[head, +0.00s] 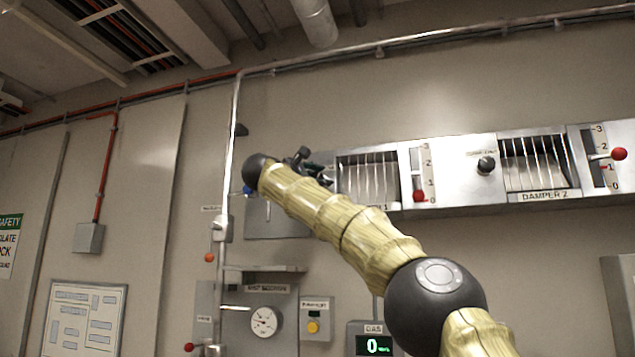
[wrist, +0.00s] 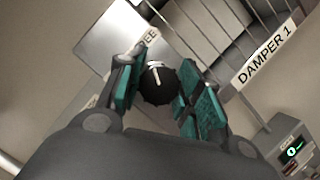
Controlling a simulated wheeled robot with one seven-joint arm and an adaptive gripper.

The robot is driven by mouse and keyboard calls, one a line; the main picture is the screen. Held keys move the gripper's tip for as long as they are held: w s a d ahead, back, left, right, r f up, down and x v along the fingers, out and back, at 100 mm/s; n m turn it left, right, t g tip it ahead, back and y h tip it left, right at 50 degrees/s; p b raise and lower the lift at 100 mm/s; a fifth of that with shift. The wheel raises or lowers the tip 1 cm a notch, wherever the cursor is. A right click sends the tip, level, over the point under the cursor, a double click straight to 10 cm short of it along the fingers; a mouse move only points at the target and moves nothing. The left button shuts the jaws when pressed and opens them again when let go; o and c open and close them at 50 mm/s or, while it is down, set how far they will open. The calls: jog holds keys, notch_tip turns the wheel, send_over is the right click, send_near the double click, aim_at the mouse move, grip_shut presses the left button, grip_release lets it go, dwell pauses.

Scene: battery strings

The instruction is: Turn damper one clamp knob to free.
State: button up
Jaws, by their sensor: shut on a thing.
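The damper one clamp knob is a round black knob (wrist: 157,84) with a white pointer line, seen in the wrist view. My gripper (wrist: 158,95) has its two teal-padded fingers on either side of the knob, shut on it. A plate behind it carries lettering ending in "EE", partly hidden by a finger. The DAMPER 1 label (wrist: 266,53) is to the right of the knob. In the head view my gripper (head: 318,172) is at the left end of the damper one panel, and my arm hides the knob there.
The damper one lever has a red ball (head: 419,196) near 0 on its scale. Damper two has its own black knob (head: 486,165) and a red ball (head: 619,154). A vertical pipe (head: 231,150) stands left of my gripper. A gauge (head: 264,321) and a gas display (head: 374,345) are below.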

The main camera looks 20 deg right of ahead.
jog(key=shift+f+m+g+y+p, duration=0.1)
jog(key=shift+m+g+y+p, duration=0.4)
jog(key=shift+m, duration=1.2)
jog(key=o, duration=1)
jog(key=shift+d, duration=0.1)
jog(key=v, duration=1.2)
jog(key=shift+w, duration=0.1)
jog(key=shift+f, duration=0.1)
